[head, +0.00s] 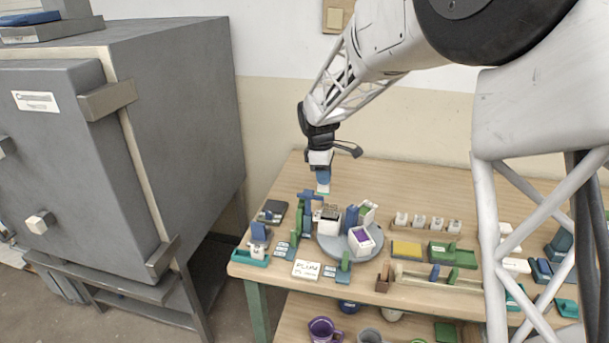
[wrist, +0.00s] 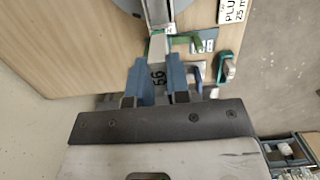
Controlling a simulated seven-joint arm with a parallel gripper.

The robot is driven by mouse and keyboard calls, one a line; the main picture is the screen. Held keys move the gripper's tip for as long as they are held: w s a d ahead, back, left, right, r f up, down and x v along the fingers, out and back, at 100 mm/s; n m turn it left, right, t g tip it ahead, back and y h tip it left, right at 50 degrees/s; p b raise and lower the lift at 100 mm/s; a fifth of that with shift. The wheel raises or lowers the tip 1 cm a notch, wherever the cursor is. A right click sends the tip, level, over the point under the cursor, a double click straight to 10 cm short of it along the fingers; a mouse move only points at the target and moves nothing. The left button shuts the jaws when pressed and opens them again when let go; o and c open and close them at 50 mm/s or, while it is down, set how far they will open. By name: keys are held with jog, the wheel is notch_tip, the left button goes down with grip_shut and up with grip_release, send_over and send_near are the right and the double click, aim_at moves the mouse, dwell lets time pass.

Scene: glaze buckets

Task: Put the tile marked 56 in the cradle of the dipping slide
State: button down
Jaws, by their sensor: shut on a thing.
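My gripper (head: 322,178) is above the far left part of the table, its blue fingers pointing down. It is shut on a tile, whose pale lower end (head: 323,189) shows just below the fingers. In the wrist view the tile (wrist: 157,76) sits between the two blue fingers, and its dark marking reads 56, seen sideways. A blue upright stand with a crosspiece (head: 311,196) is just below and left of my gripper, beside the turntable. It looks like the dipping slide; its cradle cannot be made out. The tile appears apart from the stand in the head view.
A grey turntable (head: 328,247) carries several white buckets, one with purple glaze (head: 362,237). A card reading PLUM (head: 306,269) lies at the front edge. Small blue and green stands crowd the left side. The table's back strip (head: 420,178) is clear. A large grey kiln (head: 190,120) stands left.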

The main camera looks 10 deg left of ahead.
jog(key=shift+w+d+f, duration=0.15)
jog(key=shift+d, duration=1)
jog(key=shift+f, duration=0.2)
jog(key=shift+f, duration=2.5)
jog(key=c, duration=1)
grip_release()
jog(key=shift+r, duration=0.15)
jog(key=shift+r, duration=3.35)
